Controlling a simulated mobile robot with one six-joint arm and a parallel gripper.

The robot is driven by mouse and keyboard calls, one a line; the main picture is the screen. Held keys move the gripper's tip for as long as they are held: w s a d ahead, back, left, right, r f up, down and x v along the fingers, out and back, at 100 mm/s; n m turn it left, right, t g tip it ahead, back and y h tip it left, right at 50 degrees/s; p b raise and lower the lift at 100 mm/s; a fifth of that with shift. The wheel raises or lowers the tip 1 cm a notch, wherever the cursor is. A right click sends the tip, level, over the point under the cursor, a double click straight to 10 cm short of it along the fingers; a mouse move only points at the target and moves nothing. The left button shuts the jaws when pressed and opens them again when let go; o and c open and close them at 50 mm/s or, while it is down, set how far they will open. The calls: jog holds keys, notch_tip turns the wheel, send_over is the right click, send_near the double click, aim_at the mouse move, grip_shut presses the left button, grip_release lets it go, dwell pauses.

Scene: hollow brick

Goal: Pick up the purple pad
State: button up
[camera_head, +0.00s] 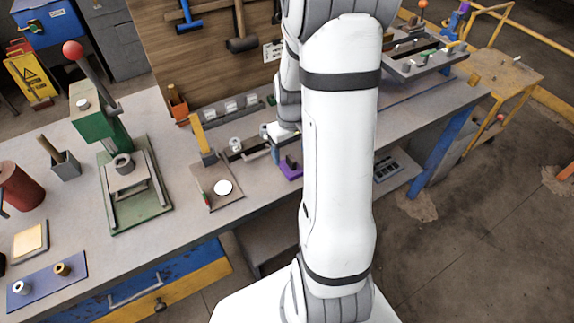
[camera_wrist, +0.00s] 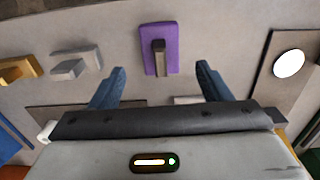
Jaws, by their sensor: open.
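The purple pad (camera_wrist: 150,36) is a flat purple piece with a dark upright block on it, seen near the top centre of the wrist view. In the head view the purple pad (camera_head: 290,173) shows on the bench, partly hidden behind my white arm. My gripper (camera_wrist: 161,68) has two blue fingers spread apart, one on each side of the pad in the wrist picture, with nothing between them. In the head view only a bit of the gripper shows beside the arm, just above the pad. I cannot tell the exact height between them.
A board with a white disc (camera_head: 223,187) lies left of the pad. A green press (camera_head: 128,180) stands farther left on the grey bench. Grey metal pieces (camera_wrist: 76,64) and a yellowish piece (camera_wrist: 18,72) lie left of the pad in the wrist view.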

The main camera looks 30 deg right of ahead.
aim_at(290, 156)
jog(key=shift+w+f+p, duration=0.2)
jog(key=shift+f+p, duration=0.3)
jog(key=shift+f, duration=2.2)
jog(key=c, duration=1.1)
jog(key=shift+c, duration=0.2)
jog(key=shift+r, duration=0.1)
notch_tip(290, 156, up, 10)
jog(key=shift+f+b, duration=0.1)
jog(key=shift+b, duration=0.35)
